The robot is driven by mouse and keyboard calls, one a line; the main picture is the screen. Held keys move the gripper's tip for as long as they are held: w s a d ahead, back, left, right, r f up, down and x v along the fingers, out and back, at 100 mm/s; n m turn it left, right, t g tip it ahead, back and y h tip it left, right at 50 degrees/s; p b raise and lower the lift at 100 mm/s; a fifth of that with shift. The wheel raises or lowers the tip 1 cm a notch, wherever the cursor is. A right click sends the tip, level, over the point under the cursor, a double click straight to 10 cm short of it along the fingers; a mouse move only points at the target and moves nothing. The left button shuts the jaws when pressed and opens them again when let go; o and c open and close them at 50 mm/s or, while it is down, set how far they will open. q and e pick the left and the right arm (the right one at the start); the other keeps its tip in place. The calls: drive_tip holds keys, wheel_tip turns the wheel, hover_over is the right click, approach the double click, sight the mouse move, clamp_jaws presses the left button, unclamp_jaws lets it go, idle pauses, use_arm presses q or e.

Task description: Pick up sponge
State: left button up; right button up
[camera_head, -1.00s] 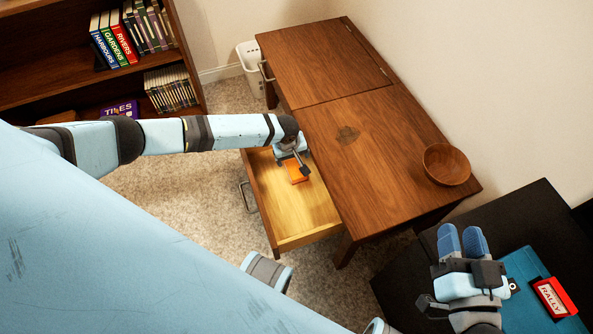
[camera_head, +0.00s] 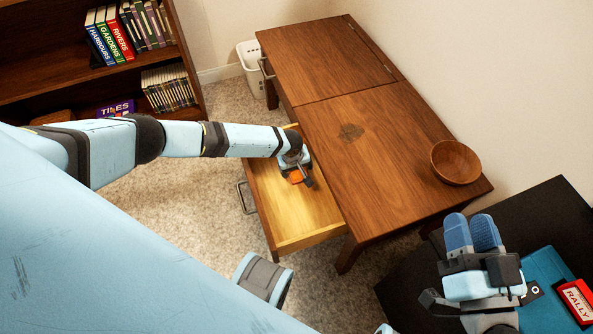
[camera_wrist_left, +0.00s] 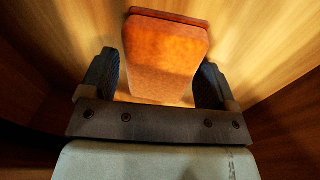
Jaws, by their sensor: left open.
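The orange sponge (camera_head: 296,177) lies in the pulled-out wooden drawer (camera_head: 301,217), partly covered by my left gripper (camera_head: 300,168) in the head view. In the left wrist view the sponge (camera_wrist_left: 165,55) lies between the two dark blue fingers of my left gripper (camera_wrist_left: 157,75). The fingers are open, with one on each side of the sponge, and a gap shows on the left; contact on the right is unclear. My right gripper (camera_head: 472,233) is over the black table at lower right, its blue fingers side by side with nothing visible in them.
The drawer walls stand close around my left gripper. The wooden desk (camera_head: 375,150) is just to the right, with a wooden bowl (camera_head: 455,161) on it. A bookshelf (camera_head: 45,90) stands at the back left. A teal item (camera_head: 550,290) and red box (camera_head: 577,301) lie on the black table (camera_head: 395,292).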

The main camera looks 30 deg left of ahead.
sight(297, 174)
use_arm(q)
drive_tip(key=c, duration=0.7)
drive_tip(key=shift+r, duration=0.1)
use_arm(e)
drive_tip(key=shift+r, duration=0.1)
